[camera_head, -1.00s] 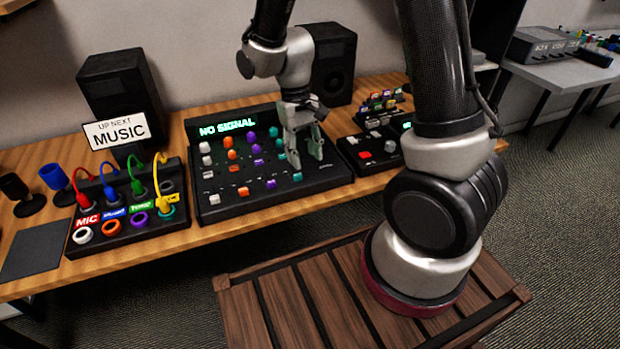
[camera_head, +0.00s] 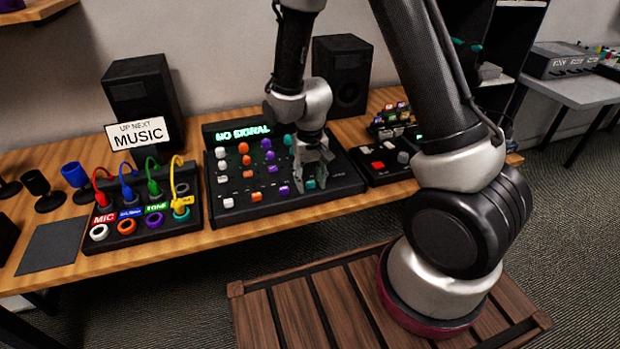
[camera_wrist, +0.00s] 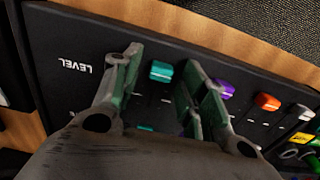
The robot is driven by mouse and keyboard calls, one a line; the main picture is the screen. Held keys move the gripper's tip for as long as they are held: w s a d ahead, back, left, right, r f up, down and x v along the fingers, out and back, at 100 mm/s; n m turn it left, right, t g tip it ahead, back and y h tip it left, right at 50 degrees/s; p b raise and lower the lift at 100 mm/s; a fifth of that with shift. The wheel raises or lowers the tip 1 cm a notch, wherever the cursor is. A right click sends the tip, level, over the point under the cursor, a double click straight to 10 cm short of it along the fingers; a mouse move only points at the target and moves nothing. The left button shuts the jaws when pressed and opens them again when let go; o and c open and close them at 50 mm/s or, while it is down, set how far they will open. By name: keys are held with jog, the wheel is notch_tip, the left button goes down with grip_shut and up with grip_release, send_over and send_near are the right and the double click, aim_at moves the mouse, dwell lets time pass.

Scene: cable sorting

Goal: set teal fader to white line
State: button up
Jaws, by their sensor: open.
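The mixer (camera_head: 345,184) lies on the wooden bench, with white, orange, purple and teal controls in columns. The teal fader cap (camera_wrist: 161,71) is near the panel's front edge; it also shows in the head view (camera_head: 311,183). My gripper (camera_head: 313,172) points down over it, open. In the wrist view my gripper (camera_wrist: 162,66) has one finger on each side of the cap, with gaps showing. A short white mark (camera_wrist: 166,99) shows beside the cap, apart from it. Part of another teal control (camera_wrist: 145,128) shows between the fingers. The rest of the track is partly hidden.
A purple fader cap (camera_wrist: 222,88) is just right of my right finger, with an orange cap (camera_wrist: 267,102) beyond it. A patch box (camera_head: 145,234) with coloured cables stands left of the mixer. A smaller control box (camera_head: 375,165) stands to its right.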

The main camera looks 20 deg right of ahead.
aim_at(305, 177)
grip_shut()
jog(key=shift+w, duration=2.3)
grip_release()
jog(key=shift+r, duration=0.1)
